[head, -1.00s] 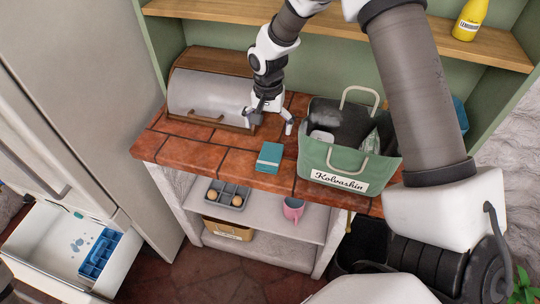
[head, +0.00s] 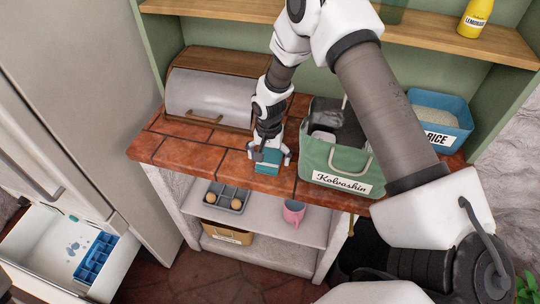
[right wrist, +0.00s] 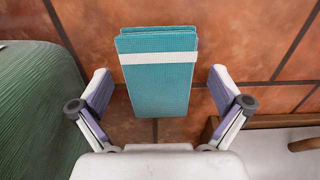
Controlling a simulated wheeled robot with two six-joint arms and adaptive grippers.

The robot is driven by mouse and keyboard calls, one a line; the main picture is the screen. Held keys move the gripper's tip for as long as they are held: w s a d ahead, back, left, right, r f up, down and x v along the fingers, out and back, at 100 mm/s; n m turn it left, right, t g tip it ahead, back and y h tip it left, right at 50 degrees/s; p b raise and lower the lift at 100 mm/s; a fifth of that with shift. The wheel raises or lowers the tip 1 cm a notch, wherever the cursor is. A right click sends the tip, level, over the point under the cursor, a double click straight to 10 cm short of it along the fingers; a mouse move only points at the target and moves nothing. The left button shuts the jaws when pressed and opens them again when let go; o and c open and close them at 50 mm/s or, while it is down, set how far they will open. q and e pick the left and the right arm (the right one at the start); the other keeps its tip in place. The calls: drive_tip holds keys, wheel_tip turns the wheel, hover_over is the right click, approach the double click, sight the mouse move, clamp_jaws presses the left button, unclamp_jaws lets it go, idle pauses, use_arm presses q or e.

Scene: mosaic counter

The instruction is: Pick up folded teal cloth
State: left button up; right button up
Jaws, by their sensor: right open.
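The folded teal cloth (head: 267,168) lies on the brick-red tiled counter near its front edge. In the right wrist view the cloth (right wrist: 160,75) shows a pale stripe near its far end. My right gripper (head: 269,156) is above the cloth in the head view and hides part of it. In the right wrist view the open fingers (right wrist: 161,88) stand on either side of the cloth, with gaps at both sides. My left gripper is not in view.
The green Kolvashin bag (head: 335,180) stands just right of the cloth. A bread box (head: 208,98) stands behind to the left. A blue rice bin (head: 456,104) is at the right. The egg tray (head: 228,194) and pink mug (head: 293,209) are on the shelf below.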

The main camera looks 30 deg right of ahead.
sight(269, 158)
drive_tip(key=shift+s+r, duration=0.1)
drive_tip(key=shift+s, duration=0.1)
drive_tip(key=c, duration=1.1)
drive_tip(key=shift+c, duration=0.2)
drive_tip(key=shift+w+r+b, duration=0.15)
drive_tip(key=shift+r+b, duration=0.3)
drive_tip(key=shift+r, duration=0.05)
wheel_tip(269, 158, up, 2)
drive_tip(key=shift+r+b, duration=0.15)
drive_tip(key=shift+b, duration=0.45)
drive_tip(key=s+a+r+b, duration=0.1)
drive_tip(key=s+a+b, duration=0.4)
drive_tip(key=s+a, duration=0.5)
drive_tip(key=shift+s+a+r, duration=0.2)
drive_tip(key=shift+a+r, duration=0.1)
drive_tip(key=shift+a, duration=0.9)
